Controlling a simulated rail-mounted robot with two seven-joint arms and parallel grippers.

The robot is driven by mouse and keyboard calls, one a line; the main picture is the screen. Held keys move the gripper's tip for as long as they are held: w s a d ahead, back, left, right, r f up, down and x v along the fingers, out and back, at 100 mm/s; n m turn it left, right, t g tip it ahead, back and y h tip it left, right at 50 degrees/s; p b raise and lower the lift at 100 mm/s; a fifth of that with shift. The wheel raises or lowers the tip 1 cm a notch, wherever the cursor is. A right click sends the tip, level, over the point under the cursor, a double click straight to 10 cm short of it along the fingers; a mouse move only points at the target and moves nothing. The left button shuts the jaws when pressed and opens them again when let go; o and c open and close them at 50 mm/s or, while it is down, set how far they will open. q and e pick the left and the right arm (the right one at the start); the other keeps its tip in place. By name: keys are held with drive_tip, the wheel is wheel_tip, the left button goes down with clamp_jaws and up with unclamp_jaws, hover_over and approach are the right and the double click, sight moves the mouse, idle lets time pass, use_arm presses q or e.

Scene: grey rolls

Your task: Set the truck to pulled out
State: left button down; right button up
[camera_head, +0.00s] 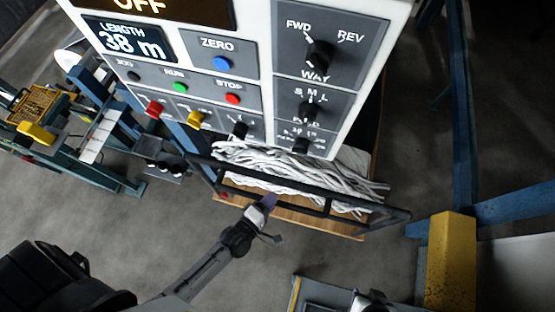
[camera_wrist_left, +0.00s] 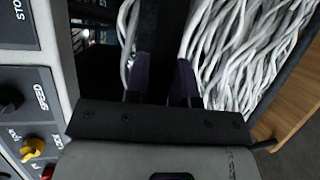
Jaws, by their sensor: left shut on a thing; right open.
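The truck is a low cart with a wooden deck (camera_head: 290,213) and a dark metal frame, loaded with whitish-grey strands. It stands under the control panel, its upper part hidden behind the panel. My left gripper (camera_head: 268,202) is at the truck's near dark rail. In the left wrist view its purple-padded fingers (camera_wrist_left: 163,82) are shut on a dark bar of the truck, one on each side. My right gripper (camera_head: 371,300) shows only in part at the bottom edge of the head view, open and away from the truck.
The white control panel (camera_head: 262,85) with knobs and buttons hangs over the truck. A yellow post (camera_head: 452,262) and blue beams (camera_head: 462,130) stand at the right. A blue machine frame (camera_head: 100,165) is at the left.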

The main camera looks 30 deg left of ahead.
use_arm(q)
drive_tip(key=shift+s+d, duration=0.2)
drive_tip(key=shift+s, duration=0.95)
drive_tip(key=shift+f, duration=0.1)
drive_tip(key=c, duration=1.4)
unclamp_jaws()
drive_tip(key=shift+o, duration=1.4)
drive_tip(key=shift+w, duration=0.15)
drive_tip(key=shift+o, duration=0.7)
